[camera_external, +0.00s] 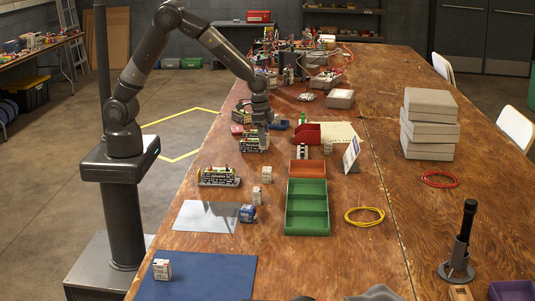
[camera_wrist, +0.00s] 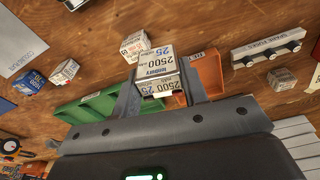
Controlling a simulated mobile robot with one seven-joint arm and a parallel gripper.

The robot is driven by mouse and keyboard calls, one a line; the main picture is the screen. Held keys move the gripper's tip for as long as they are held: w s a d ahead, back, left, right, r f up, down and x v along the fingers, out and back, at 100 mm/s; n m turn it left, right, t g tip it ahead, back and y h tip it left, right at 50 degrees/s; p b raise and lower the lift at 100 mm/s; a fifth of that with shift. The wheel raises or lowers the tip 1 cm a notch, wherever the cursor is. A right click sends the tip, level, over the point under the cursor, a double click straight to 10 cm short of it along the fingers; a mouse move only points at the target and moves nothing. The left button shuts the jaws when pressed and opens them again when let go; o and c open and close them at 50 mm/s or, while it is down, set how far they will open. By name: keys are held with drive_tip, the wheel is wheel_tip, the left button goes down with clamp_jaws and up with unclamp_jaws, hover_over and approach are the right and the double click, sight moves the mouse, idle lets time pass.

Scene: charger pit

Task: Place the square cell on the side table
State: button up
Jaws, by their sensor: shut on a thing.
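My gripper (camera_wrist: 160,88) is shut on a square cell (camera_wrist: 155,65), a white and grey block printed "2500", held between the two fingers in the wrist view. In the external view my gripper (camera_external: 263,122) is over the far left part of the wooden workbench, near the chargers; the held cell cannot be made out there. A table (camera_external: 40,50) with coloured items stands apart at the far left; I cannot tell for sure that it is the side table.
Loose small cells (camera_external: 257,195) stand near a charger (camera_external: 219,177) and a grey sheet (camera_external: 207,217). Grey boxes (camera_external: 430,125) are stacked at right. Yellow lines (camera_external: 180,120) mark open floor at left.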

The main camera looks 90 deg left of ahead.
sight(267, 135)
drive_tip(key=shift+m, duration=0.7)
drive_tip(key=r, duration=0.4)
drive_tip(key=shift+w+r, duration=0.35)
drive_tip(key=shift+w, duration=0.05)
drive_tip(key=shift+w+d, duration=0.1)
drive_tip(key=shift+d, duration=0.25)
drive_tip(key=s+d+f+m, duration=0.15)
drive_tip(key=d+m, duration=0.25)
drive_tip(key=d, duration=1.3)
drive_tip(key=s+d+f+m, duration=0.1)
drive_tip(key=d+f+m, duration=0.25)
drive_tip(key=d, duration=1.25)
drive_tip(key=s+d+f+m+g+h, duration=0.15)
drive_tip(key=s+d+m, duration=0.25)
drive_tip(key=s+d, duration=0.8)
drive_tip(key=s+d+f+m, duration=0.25)
drive_tip(key=s+d, duration=0.45)
drive_tip(key=d, duration=0.8)
drive_tip(key=shift+m, duration=0.3)
drive_tip(key=shift+f, duration=3)
drive_tip(key=shift+f, duration=0.4)
drive_tip(key=o, duration=1.2)
